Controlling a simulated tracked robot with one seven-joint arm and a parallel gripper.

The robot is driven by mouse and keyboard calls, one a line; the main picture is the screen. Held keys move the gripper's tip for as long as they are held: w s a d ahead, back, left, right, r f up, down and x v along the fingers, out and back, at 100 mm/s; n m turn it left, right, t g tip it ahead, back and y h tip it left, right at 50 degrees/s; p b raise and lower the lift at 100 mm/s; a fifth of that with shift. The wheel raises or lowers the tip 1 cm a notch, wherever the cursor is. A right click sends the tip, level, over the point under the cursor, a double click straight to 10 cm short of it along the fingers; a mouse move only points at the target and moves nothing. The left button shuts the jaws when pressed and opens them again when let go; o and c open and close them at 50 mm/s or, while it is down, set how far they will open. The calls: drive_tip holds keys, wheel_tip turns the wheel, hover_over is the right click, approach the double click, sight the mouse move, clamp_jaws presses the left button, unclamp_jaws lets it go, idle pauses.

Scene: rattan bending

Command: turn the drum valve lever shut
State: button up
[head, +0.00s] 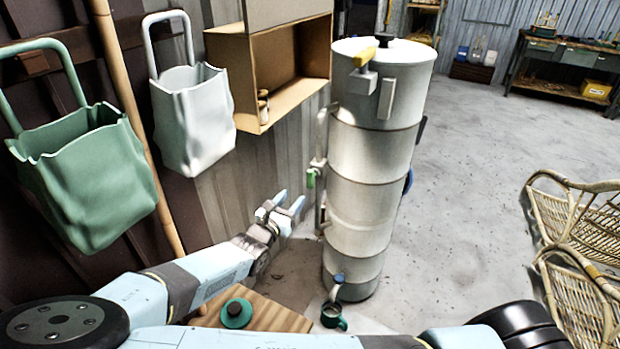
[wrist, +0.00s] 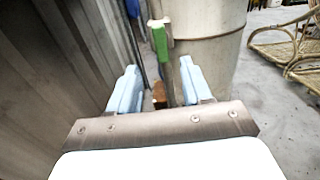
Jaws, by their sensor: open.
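The drum (head: 375,160) is a tall pale cylinder standing right of my gripper in the head view; it also fills the upper middle of the wrist view (wrist: 208,55). A green lever (head: 311,178) is on a pipe at the drum's left side and points down. In the wrist view the green lever (wrist: 160,42) hangs ahead, between the lines of my two fingers. A yellow lever (head: 364,56) is near the drum's top and a blue handle (head: 338,278) near its foot. My gripper (head: 290,202) is open and empty, left of and below the green lever, apart from it.
A corrugated wall (wrist: 75,60) runs close on the left. A green bag (head: 85,180) and a white bag (head: 190,115) hang there, beside an open box shelf (head: 258,75). A green mug (head: 333,316) stands below the drum. Rattan chairs (head: 580,225) stand right; the floor between is clear.

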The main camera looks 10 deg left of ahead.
sight(309, 179)
drive_tip(key=x, duration=1.2)
drive_tip(key=shift+w+d, duration=0.1)
drive_tip(key=shift+w, duration=0.05)
clamp_jaws()
